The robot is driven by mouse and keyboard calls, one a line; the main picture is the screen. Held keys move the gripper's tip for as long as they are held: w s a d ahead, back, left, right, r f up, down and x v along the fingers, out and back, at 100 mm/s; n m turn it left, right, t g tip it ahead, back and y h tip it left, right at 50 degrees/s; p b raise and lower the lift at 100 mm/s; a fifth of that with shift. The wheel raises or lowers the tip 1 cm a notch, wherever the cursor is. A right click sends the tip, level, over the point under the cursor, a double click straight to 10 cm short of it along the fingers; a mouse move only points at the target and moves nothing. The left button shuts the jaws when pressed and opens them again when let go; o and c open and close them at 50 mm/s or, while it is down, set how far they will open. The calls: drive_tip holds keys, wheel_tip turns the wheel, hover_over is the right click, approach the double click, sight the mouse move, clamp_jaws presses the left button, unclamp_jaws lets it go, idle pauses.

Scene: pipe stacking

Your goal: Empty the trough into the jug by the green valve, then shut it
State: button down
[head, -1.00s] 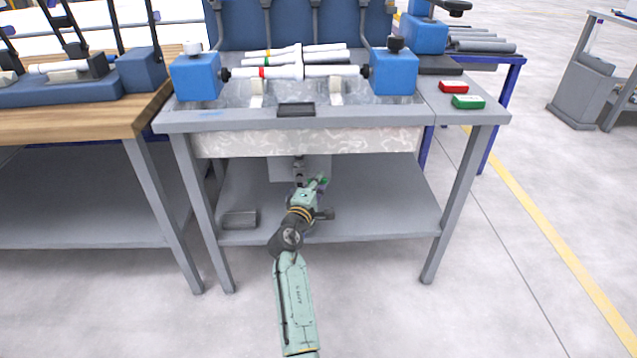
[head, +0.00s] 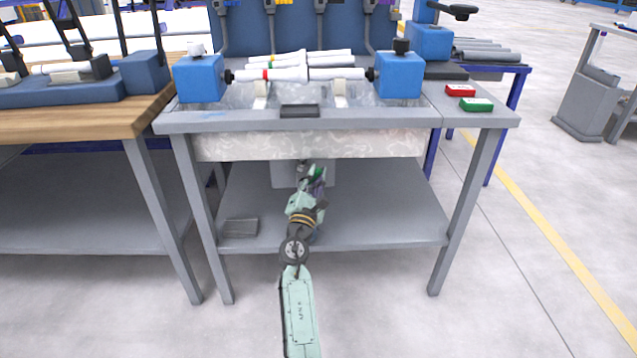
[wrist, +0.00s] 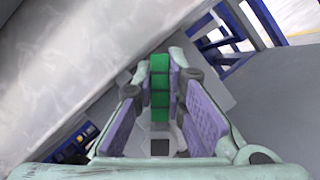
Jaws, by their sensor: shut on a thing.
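The trough (head: 310,145) is the tank in the bench, with a pale marbled front wall. Under it, my gripper (head: 316,176) reaches in above the lower shelf. In the wrist view my gripper (wrist: 155,78) has its purple-padded fingers on both sides of the green valve handle (wrist: 160,88) and is shut on it. The valve body is mostly hidden by my gripper in the head view. A pale grey box-like form (head: 283,176) stands behind my gripper under the trough. It may be the jug, but I cannot tell for sure.
A grey block (head: 240,228) lies on the lower shelf (head: 390,228) at left. Bench legs stand at both sides. Above, blue clamps (head: 398,75) hold a white pipe over the trough. Red (head: 460,90) and green (head: 476,105) boxes sit at right. The right of the shelf is clear.

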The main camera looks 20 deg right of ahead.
sight(302, 158)
drive_tip(key=n, duration=0.1)
drive_tip(key=a+n+t+y, duration=0.1)
drive_tip(key=n, duration=0.1)
drive_tip(key=r+n+b, duration=0.1)
drive_tip(key=n, duration=0.1)
drive_tip(key=shift+w+a+t+y, duration=0.2)
drive_tip(key=shift+w+t+y, duration=0.1)
drive_tip(key=shift+t, duration=0.1)
drive_tip(key=shift+w+a+r+n+t+y+b, duration=0.1)
drive_tip(key=shift+a+n+t+y, duration=0.35)
drive_tip(key=shift+n, duration=0.6)
drive_tip(key=shift+w+a+r+n+t+y+b, duration=0.1)
drive_tip(key=shift+a+n+y+b, duration=0.1)
drive_tip(key=shift+n+y, duration=0.65)
drive_tip(key=shift+a+r+n+t+y+b, duration=0.1)
drive_tip(key=shift+a+n+t+y, duration=0.2)
drive_tip(key=shift+n, duration=1)
drive_tip(key=c, duration=1.6)
unclamp_jaws()
drive_tip(key=shift+f, duration=0.1)
